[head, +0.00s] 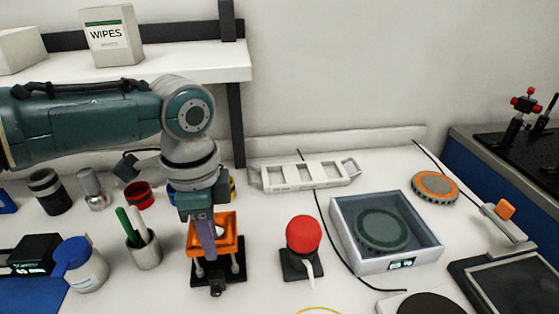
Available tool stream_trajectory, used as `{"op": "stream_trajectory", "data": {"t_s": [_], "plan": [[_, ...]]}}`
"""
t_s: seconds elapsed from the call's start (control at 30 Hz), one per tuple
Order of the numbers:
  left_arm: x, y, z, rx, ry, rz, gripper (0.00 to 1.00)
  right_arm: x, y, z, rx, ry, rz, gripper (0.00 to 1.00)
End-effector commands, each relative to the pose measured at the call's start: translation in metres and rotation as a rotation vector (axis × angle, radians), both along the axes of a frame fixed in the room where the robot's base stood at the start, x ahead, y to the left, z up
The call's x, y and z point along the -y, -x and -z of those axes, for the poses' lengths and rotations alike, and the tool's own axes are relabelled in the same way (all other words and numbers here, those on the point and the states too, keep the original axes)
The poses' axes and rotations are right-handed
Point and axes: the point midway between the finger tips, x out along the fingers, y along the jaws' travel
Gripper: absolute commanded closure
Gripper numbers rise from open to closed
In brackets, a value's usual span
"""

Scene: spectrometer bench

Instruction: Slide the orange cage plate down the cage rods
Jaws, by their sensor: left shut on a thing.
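The orange cage plate (228,243) sits around upright cage rods (236,267) above a dark base (231,285) on the bench, left of centre in the head view. My left gripper (208,243) reaches down from above and is shut on the orange cage plate at its front left. The gripper and arm hide part of the plate and some of the rods. The lower ends of the rods show between the plate and the base. My right gripper is not in view.
A cup with pens (145,250) stands close on the left, with a blue-capped jar (82,266) beyond it. A red ball on a dark stand (304,235) and a grey open box (372,262) stand to the right. A shelf (170,68) hangs behind.

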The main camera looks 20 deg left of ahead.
Motion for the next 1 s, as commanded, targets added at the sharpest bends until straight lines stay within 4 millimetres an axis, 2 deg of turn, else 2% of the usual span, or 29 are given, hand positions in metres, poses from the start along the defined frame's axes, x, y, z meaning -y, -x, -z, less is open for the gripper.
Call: {"op": "stream_trajectory", "data": {"t_s": [0.47,1.0], "plan": [[0.0,0.0,0.001,0.001,0.001,0.0,1.0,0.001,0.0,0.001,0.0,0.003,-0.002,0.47],[0.001,0.0,0.017,0.0,0.001,0.0,1.0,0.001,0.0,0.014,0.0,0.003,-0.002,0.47]]}}
